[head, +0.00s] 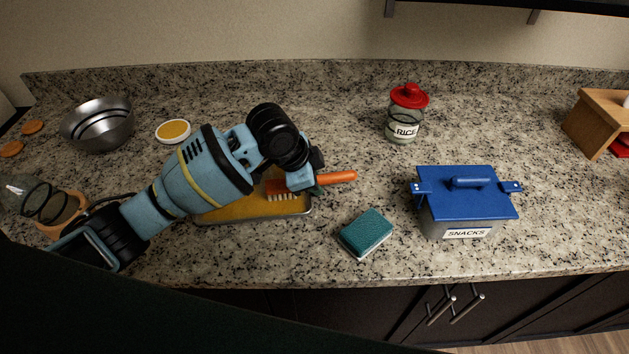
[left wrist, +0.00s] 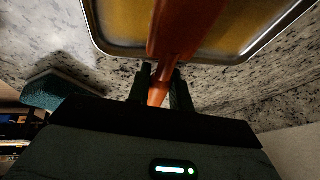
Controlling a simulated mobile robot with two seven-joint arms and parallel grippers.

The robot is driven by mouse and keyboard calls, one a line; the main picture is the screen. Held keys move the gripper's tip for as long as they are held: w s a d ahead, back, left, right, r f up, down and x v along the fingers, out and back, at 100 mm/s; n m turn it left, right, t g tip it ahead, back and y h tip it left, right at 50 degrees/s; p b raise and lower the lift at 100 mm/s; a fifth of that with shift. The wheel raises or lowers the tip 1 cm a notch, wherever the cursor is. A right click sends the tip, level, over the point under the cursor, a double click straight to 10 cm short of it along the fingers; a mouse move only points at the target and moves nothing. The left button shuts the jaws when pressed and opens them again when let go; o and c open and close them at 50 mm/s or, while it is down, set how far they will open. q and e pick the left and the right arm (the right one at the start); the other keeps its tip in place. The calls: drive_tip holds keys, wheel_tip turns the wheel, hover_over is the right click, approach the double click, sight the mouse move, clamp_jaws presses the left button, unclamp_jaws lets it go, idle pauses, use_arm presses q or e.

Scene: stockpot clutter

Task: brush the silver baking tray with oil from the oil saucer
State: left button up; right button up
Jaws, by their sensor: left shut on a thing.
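My left gripper (head: 309,180) is shut on the orange handle of a brush (head: 338,177). The brush's pale bristles point down over the silver baking tray (head: 308,213), whose inside looks golden yellow. I cannot tell whether the bristles touch the tray. My left arm covers much of the tray. In the left wrist view the orange brush (left wrist: 176,38) runs from the gripper (left wrist: 160,88) out over the tray (left wrist: 110,48). The oil saucer (head: 173,131), white with yellow oil, stands behind and left of the tray. My right gripper is not in view.
A teal sponge (head: 367,232) lies right of the tray. A grey snacks box with a blue lid (head: 467,195) stands farther right. A rice jar (head: 405,115) is behind, a metal bowl (head: 99,125) at back left, a wooden block (head: 600,122) far right. Counter between saucer and jar is mostly clear.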

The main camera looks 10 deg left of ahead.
use_arm(q)
drive_tip(key=w, duration=0.1)
drive_tip(key=w+a, duration=0.1)
drive_tip(key=w, duration=0.1)
drive_tip(key=shift+w+a+f+b, duration=0.1)
drive_tip(key=shift+f+b, duration=0.05)
drive_tip(key=shift+b, duration=0.2)
drive_tip(key=shift+w+a, duration=0.15)
drive_tip(key=shift+w, duration=0.25)
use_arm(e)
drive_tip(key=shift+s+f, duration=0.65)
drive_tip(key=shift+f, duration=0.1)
use_arm(q)
drive_tip(key=shift+w, duration=0.1)
drive_tip(key=shift+w+a+b, duration=0.25)
drive_tip(key=shift+w+a, duration=0.05)
drive_tip(key=shift+w, duration=0.45)
drive_tip(key=shift+w+a+b, duration=0.25)
drive_tip(key=shift+w, duration=0.45)
drive_tip(key=shift+w+a, duration=0.2)
drive_tip(key=shift+w, duration=0.3)
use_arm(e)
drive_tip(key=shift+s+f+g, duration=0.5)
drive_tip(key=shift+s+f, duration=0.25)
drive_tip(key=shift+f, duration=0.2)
